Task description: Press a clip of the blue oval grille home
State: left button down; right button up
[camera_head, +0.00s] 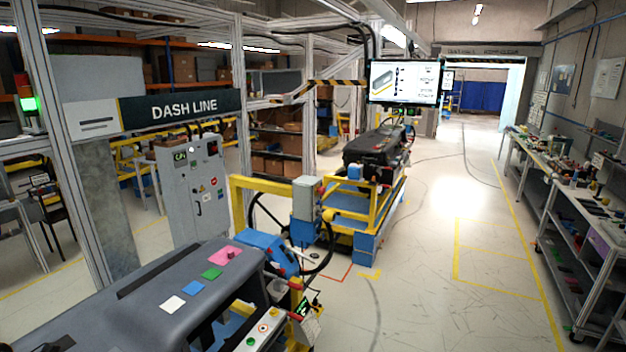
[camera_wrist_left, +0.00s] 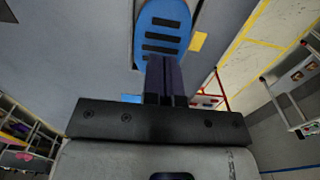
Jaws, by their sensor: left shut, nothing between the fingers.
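In the left wrist view the blue oval grille (camera_wrist_left: 162,12) shows at the top, a blue oval with several dark slots across it. It lies in or on a grey panel surface (camera_wrist_left: 90,45); I cannot tell whether it sits flush. My left gripper (camera_wrist_left: 164,62) is shut and empty, its dark fingers together. The fingertips overlap the lower end of the grille in the picture; whether they touch it is unclear. The clips cannot be made out. I cannot pick out the grille in the head view. Neither gripper shows in the head view, and my right gripper is in no view.
In the head view a grey dashboard module (camera_head: 135,312) at the lower left carries pink (camera_head: 225,256), green (camera_head: 211,273), blue (camera_head: 193,288) and white (camera_head: 172,303) patches. A yellow and blue cart (camera_head: 368,205) stands beyond. Benches (camera_head: 560,195) line the right; the floor between is clear.

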pick_arm(q)
jog(key=shift+f+b, duration=0.35)
jog(key=shift+f, duration=0.25)
jog(key=shift+f+b, duration=0.35)
jog(key=shift+f, duration=0.3)
dwell(0.6)
jog(key=shift+f, duration=0.1)
dwell(0.4)
dwell(0.7)
dwell(0.9)
jog(key=shift+f, duration=0.15)
dwell(0.6)
